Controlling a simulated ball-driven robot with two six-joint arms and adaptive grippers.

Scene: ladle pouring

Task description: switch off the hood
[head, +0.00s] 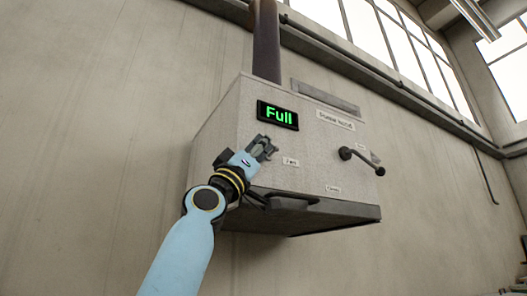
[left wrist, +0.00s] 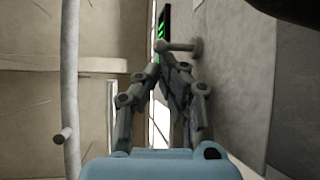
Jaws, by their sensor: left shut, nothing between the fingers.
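The hood (head: 215,140) is a pale grey box on the wall with a dark lower edge. A dark lever (head: 362,160) sticks out on the right of the front, slanting down to the right to a round end. My left gripper (head: 267,146) is just below the display, left of the lever and apart from it. Its fingers (left wrist: 175,75) are closed and empty. A short grey peg, possibly the lever, shows beyond them (left wrist: 180,46). My right gripper is out of view.
A dark duct pipe (head: 266,40) rises from the hood's top. Small labels, too small to read surely, are on the front. Bare wall (head: 90,120) lies left; windows are above right.

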